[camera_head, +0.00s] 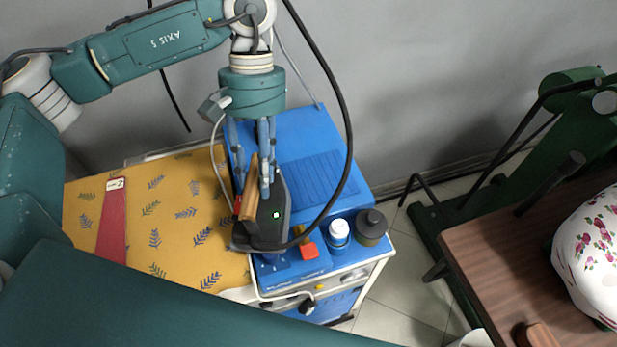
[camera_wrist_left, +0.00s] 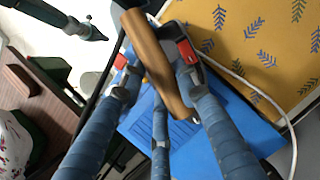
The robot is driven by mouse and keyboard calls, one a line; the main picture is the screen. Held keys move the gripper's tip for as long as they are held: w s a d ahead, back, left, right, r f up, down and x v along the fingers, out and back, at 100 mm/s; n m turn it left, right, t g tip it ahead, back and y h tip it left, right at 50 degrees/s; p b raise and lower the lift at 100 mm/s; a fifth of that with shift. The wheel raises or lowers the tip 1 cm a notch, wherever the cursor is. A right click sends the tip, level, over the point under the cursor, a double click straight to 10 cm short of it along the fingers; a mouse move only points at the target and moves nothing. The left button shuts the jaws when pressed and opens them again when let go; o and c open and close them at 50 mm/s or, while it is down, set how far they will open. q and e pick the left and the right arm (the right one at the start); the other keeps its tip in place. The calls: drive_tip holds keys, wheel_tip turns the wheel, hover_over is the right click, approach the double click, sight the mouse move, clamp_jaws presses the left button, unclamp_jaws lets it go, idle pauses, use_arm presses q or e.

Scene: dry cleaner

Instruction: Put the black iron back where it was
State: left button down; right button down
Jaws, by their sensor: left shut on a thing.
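The black iron (camera_head: 276,213) has a dark sole and a long wooden handle (camera_head: 251,187). In the head view it is over the left part of the blue steam unit (camera_head: 318,172), close to the patterned ironing pad. My left gripper (camera_head: 252,182) comes down from above and is shut on the iron's handle. In the left wrist view the wooden handle (camera_wrist_left: 155,62) lies between the blue-wrapped fingers, with the dark iron body partly hidden behind it. I cannot tell whether the iron touches the unit. My right gripper is not in view.
A yellow leaf-patterned pad (camera_head: 180,215) with a red strip (camera_head: 112,222) lies to the left. A white-capped blue bottle (camera_head: 339,232) and a dark canister (camera_head: 370,228) stand at the unit's front right. A black cable loops around the iron. A brown table (camera_head: 490,240) stands right.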

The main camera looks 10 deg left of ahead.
use_arm(q)
drive_tip(key=w+d+r+n+t+h+b, duration=0.2)
drive_tip(key=w+r+n+t+b, duration=0.15)
drive_tip(key=w+r+n, duration=0.6)
drive_tip(key=w+d+r+n+t+h+b, duration=0.1)
drive_tip(key=w+d+r+n+t+b, duration=0.2)
drive_tip(key=r+n, duration=0.7)
wheel_tip(320, 180, down, 23)
drive_tip(key=w+n+p, duration=0.1)
drive_tip(key=n+p, duration=0.2)
drive_tip(key=p, duration=0.1)
drive_tip(key=shift+w+f+t, duration=0.15)
drive_tip(key=shift+w+t, duration=0.05)
drive_tip(key=shift+t, duration=0.15)
drive_tip(key=c, duration=1.6)
unclamp_jaws()
drive_tip(key=shift+s+a+f, duration=0.15)
drive_tip(key=shift+f, duration=0.15)
drive_tip(key=o, duration=0.3)
drive_tip(key=shift+s+r, duration=0.1)
drive_tip(key=shift+s, duration=0.05)
drive_tip(key=b+v, duration=0.2)
drive_tip(key=v, duration=1)
